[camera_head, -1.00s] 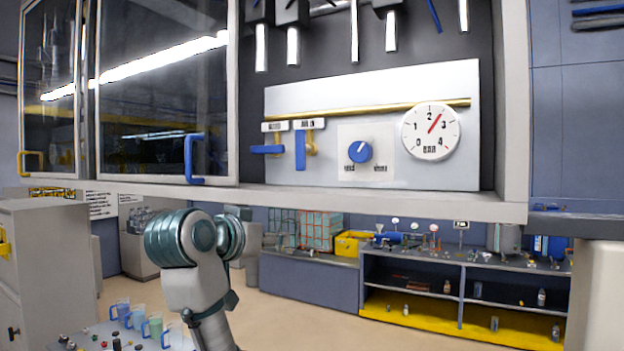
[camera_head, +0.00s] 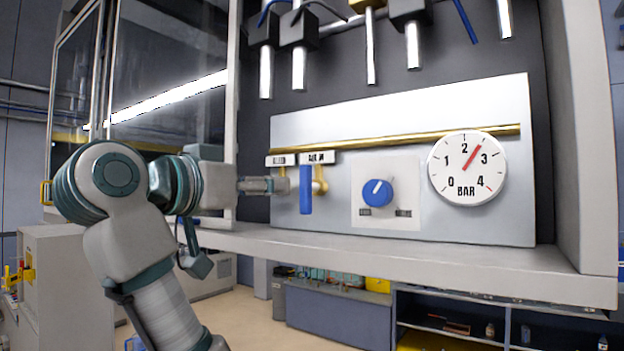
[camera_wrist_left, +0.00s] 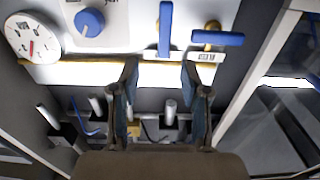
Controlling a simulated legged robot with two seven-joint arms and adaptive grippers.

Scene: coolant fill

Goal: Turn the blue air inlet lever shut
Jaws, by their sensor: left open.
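The blue air inlet lever (camera_head: 306,190) hangs straight down under the "AIR IN" label (camera_head: 318,157) on the pale panel. In the left wrist view, which is upside down, this lever (camera_wrist_left: 165,28) points up. My left gripper (camera_head: 281,185) is in front of the panel, just left of the lever in the head view, and appears apart from it. In the wrist view its fingers (camera_wrist_left: 160,72) are spread with nothing between them. A second blue lever (camera_wrist_left: 218,38) lies horizontal beside it; my gripper hides it in the head view. My right gripper is not in view.
A blue knob (camera_head: 377,193) and a round pressure gauge (camera_head: 467,167) are to the right on the panel. A brass pipe (camera_head: 420,136) runs above. The cabinet ledge (camera_head: 420,258) lies below. A glass door (camera_head: 170,70) stands at the left.

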